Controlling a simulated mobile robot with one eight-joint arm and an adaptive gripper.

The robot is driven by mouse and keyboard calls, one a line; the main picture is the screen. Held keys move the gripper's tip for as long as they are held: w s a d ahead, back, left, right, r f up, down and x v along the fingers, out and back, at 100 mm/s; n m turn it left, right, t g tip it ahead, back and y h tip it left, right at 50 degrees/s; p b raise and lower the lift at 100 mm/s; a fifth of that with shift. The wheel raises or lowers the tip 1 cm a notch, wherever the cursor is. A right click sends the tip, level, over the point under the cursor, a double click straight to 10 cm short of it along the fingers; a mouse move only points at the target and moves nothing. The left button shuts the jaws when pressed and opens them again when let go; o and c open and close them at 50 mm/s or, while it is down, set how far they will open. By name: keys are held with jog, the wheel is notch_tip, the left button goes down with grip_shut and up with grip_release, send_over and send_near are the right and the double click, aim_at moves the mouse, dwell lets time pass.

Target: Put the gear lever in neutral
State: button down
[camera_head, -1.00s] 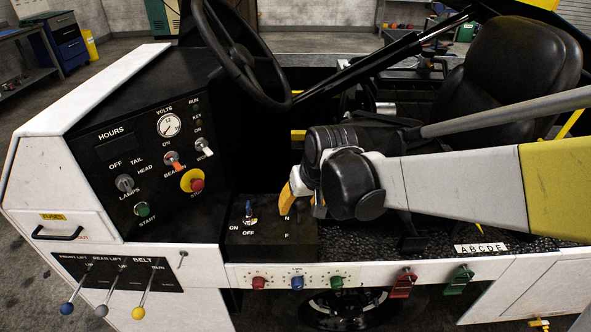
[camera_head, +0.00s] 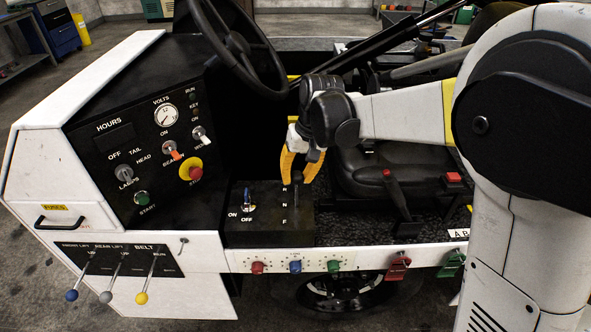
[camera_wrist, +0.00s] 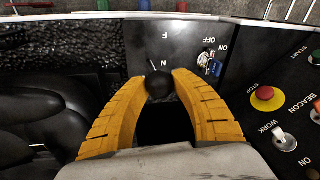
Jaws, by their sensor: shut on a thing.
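The gear lever (camera_head: 295,205) rises from the black box beside the dash, next to its column of letters. N and F are readable; the top letter is partly hidden. My gripper (camera_head: 298,178) comes down from above, its yellow fingers on both sides of the lever's dark top. In the wrist view the round black knob (camera_wrist: 159,86) sits between the two fingertips, touching both. N and F show beyond the knob, N nearer to it.
A blue-tipped ON/OFF switch (camera_head: 248,203) stands left of the lever on the same box. The steering wheel (camera_head: 238,50) is above and behind. A red-knobbed lever (camera_head: 398,195) stands to the right, before the black seat (camera_head: 400,165). The red stop button (camera_head: 194,172) is on the dash.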

jog(key=shift+w, duration=1.25)
jog(key=c, duration=1)
grip_release()
jog(key=shift+r, duration=0.15)
jog(key=v, duration=1.2)
jog(key=shift+d, duration=0.1)
